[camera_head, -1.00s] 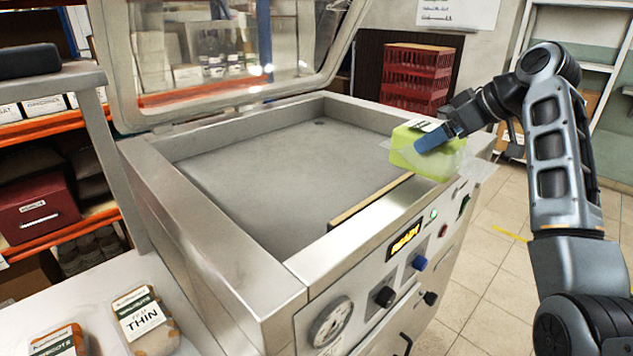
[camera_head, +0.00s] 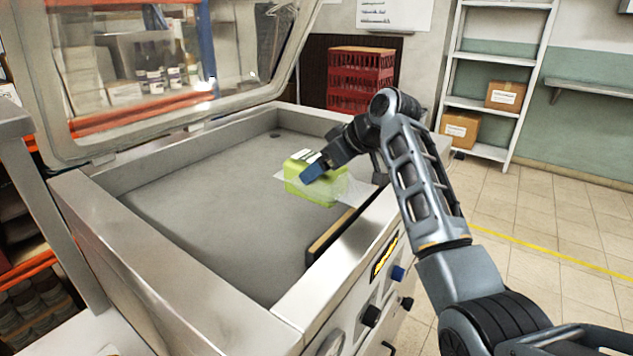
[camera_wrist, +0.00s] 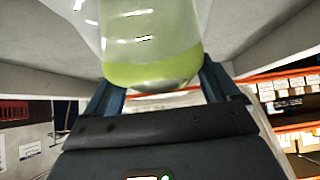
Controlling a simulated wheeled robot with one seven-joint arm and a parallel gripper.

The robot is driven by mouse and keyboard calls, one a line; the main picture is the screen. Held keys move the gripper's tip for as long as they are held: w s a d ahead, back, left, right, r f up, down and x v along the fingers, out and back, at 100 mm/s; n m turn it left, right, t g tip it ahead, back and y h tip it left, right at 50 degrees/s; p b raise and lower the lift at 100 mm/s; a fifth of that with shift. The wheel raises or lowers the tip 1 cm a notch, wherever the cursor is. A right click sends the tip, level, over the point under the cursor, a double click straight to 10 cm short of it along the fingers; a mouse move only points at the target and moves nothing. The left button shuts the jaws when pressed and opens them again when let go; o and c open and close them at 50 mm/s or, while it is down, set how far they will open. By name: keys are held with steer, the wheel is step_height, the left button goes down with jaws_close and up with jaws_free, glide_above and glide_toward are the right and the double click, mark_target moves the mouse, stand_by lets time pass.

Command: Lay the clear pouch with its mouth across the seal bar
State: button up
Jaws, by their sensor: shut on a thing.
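The clear pouch (camera_head: 348,189) holds a yellow-green block with a white label. My gripper (camera_head: 316,172) is shut on the pouch, with a blue fingertip against the block. The pouch appears over the right part of the open chamber, its clear film reaching right toward the front rim. Whether it touches anything below is unclear. The seal bar (camera_head: 328,240), a tan and dark strip, runs along the chamber's front inner wall; its far end is hidden behind the pouch. In the wrist view, the pouch (camera_wrist: 150,45) fills the space between my gripper's fingers (camera_wrist: 160,82).
The steel machine's rim (camera_head: 200,300) surrounds a bare grey chamber floor (camera_head: 215,205). Its clear lid (camera_head: 150,75) stands raised at the back left. A red crate (camera_head: 360,78) and shelves with cardboard boxes (camera_head: 461,130) stand beyond. Open tiled floor lies right.

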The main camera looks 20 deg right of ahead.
mark_target(317, 185)
steer(key=shift+w+a+f, duration=0.25)
steer(key=shift+a+f, duration=0.2)
steer(key=shift+a, duration=0.15)
steer(key=shift+f+p, duration=0.4)
steer(key=shift+f, duration=1.45)
steer(key=shift+f, duration=0.15)
steer(key=o, duration=1.3)
steer(key=shift+o, duration=0.2)
steer(key=b+v, duration=0.1)
steer(key=v, duration=1.1)
steer(key=shift+s, duration=0.1)
steer(key=shift+d, duration=0.15)
